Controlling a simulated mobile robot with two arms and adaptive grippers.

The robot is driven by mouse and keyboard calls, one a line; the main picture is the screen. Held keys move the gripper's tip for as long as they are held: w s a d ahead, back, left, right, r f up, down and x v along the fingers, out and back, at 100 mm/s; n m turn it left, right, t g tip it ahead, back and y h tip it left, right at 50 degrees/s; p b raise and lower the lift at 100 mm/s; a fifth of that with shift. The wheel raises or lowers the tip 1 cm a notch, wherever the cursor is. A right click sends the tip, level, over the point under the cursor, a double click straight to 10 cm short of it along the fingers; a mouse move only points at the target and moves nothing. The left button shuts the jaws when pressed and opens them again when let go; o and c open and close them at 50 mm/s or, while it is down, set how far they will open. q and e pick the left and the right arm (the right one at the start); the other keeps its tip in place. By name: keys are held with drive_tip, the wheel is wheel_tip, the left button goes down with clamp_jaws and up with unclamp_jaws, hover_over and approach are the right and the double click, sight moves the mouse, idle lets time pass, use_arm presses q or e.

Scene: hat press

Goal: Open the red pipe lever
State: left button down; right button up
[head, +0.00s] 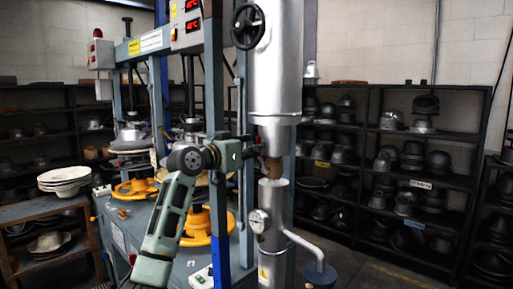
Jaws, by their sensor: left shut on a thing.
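A silver vertical pipe (277,75) stands near the middle of the head view. A brownish valve section (274,168) joins it to the lower pipe (273,230). My left arm comes in from the left, and my left gripper (255,153) is at the pipe beside this valve section. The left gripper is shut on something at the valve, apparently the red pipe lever. The lever is hidden there, so its angle cannot be told. My right gripper is not in view.
A black handwheel (248,26) sits high on the pipe, and a round gauge (259,221) sits below the valve. The blue press frame (215,100) stands close to the left. Shelves of dark hat moulds (410,165) line the right wall, with open floor before them.

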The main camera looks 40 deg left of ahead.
use_arm(q)
drive_tip(key=shift+f, duration=0.1)
drive_tip(key=c, duration=1.7)
unclamp_jaws()
drive_tip(key=shift+a, duration=0.1)
drive_tip(key=s, duration=0.8)
drive_tip(key=s+a, duration=0.1)
drive_tip(key=s, duration=0.3)
